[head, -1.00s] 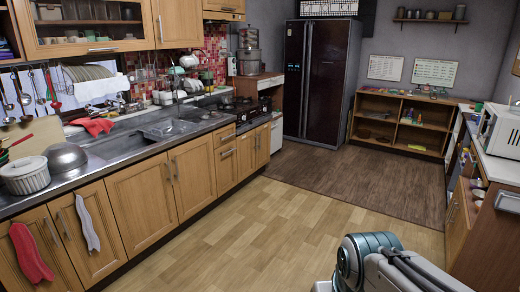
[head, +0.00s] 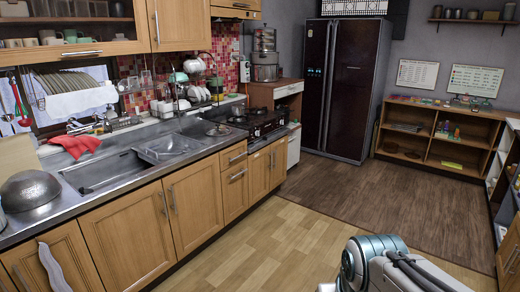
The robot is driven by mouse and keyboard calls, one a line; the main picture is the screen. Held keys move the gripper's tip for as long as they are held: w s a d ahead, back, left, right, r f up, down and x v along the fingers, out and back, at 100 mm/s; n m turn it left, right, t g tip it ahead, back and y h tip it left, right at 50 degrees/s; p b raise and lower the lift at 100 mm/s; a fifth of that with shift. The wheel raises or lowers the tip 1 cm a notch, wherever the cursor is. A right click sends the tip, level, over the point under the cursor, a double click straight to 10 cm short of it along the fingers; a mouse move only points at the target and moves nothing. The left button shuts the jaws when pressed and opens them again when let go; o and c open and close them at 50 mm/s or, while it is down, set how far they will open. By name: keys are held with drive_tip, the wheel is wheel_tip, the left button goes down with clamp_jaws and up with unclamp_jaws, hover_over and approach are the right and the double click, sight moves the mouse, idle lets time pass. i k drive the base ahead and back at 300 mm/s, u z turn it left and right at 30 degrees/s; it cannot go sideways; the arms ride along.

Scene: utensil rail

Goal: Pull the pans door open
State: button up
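A row of wooden lower cabinet doors with metal handles runs under the steel counter. All that I can see are shut. One door (head: 128,234) is below the sink, another (head: 195,205) is to its right, and narrower doors (head: 268,168) are below the stove. A door with a white towel (head: 52,268) is at the lower left, cut by the frame. I cannot tell which one is the pans door. My gripper is not in view. Only part of my arm shows at the bottom right, apart from the cabinets.
The steel sink (head: 98,175), an upturned metal colander (head: 30,190) and a stove (head: 257,122) are on the counter. A dark fridge (head: 345,85) and low open shelves (head: 435,135) stand at the back. The floor (head: 250,255) in front of the cabinets is clear.

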sight(278, 147)
drive_tip(key=i, duration=5)
drive_tip(key=z, duration=0.05)
